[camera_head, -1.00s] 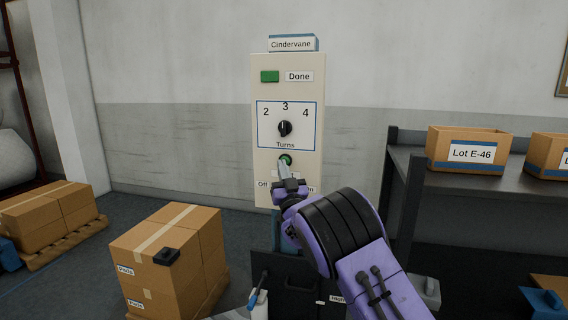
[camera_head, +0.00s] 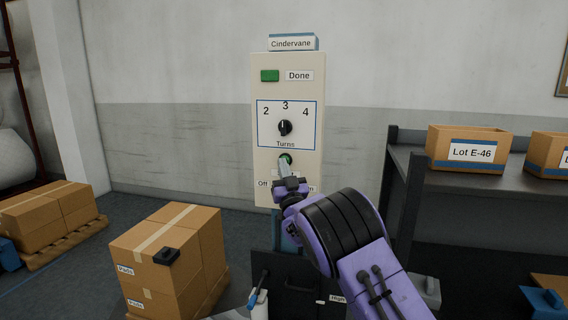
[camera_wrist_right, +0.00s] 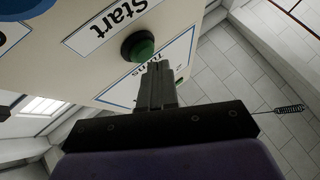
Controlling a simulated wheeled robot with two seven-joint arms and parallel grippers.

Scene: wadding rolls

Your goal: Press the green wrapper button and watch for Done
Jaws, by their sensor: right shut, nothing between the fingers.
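The pale control panel (camera_head: 262,145) stands upright against the wall. Its green button (camera_head: 287,157) sits in a dark ring below the turns dial (camera_head: 285,128), whose pointer is up towards 3. A green block (camera_head: 270,76) sits beside the Done label (camera_head: 299,76) at the top. My right gripper (camera_head: 283,165) is shut and empty, its tips at the button's lower edge and partly covering it. In the right wrist view the green button (camera_wrist_right: 139,47) is beside the Start label, with the shut fingertips (camera_wrist_right: 156,68) right at its edge; contact cannot be told. My left gripper is not in view.
Stacked cartons (camera_head: 165,255) stand at the lower left, with more cartons on a pallet (camera_head: 82,236) farther left. A dark shelf (camera_head: 480,190) at the right holds the Lot E-46 box (camera_head: 466,152). An Off label (camera_head: 263,184) is below the button.

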